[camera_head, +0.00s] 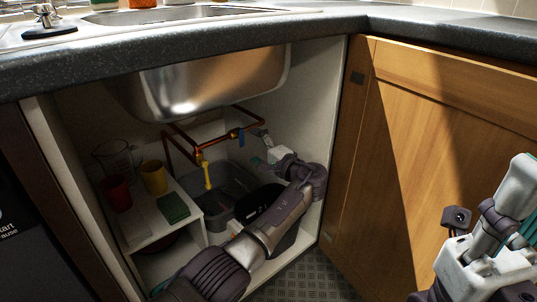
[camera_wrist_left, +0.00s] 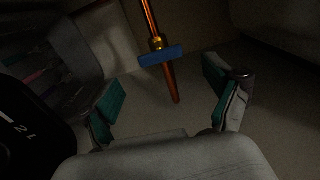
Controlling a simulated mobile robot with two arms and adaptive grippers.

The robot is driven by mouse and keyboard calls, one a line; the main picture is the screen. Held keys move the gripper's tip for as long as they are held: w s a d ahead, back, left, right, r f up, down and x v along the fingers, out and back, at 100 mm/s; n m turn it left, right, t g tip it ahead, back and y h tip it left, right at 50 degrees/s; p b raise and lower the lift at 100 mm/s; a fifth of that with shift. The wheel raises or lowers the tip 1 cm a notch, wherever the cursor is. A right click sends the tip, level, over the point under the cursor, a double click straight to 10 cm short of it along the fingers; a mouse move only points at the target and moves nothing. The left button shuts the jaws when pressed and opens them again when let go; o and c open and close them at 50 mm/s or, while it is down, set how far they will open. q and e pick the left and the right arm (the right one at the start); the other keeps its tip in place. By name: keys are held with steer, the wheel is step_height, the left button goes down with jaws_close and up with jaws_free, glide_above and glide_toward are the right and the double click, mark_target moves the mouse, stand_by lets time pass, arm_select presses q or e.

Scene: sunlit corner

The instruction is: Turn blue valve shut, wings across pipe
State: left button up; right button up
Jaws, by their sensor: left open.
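The blue valve (camera_head: 240,137) sits on a copper pipe under the sink. In the left wrist view its blue wings (camera_wrist_left: 160,55) lie across the copper pipe (camera_wrist_left: 172,85), roughly square to it, with a brass fitting behind. My left gripper (camera_head: 260,147) is inside the cabinet, just right of the valve in the head view. In the left wrist view the left gripper (camera_wrist_left: 163,90) is open and empty. The valve shows beyond and between its teal-padded fingers, apart from them. My right gripper (camera_head: 510,225) is at the lower right, outside the cabinet; its jaw opening is unclear.
A yellow valve (camera_head: 206,174) hangs on the pipes to the left. A small shelf (camera_head: 146,230) holds a red cup (camera_head: 117,194), a yellow cup (camera_head: 154,178) and a green sponge (camera_head: 173,208). The sink basin (camera_head: 215,85) is overhead. An open wooden door (camera_head: 440,150) stands right.

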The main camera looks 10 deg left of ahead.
arm_select(q)
steer(key=v, duration=0.6)
steer(key=shift+s+d, duration=0.25)
steer(key=shift+d, duration=0.1)
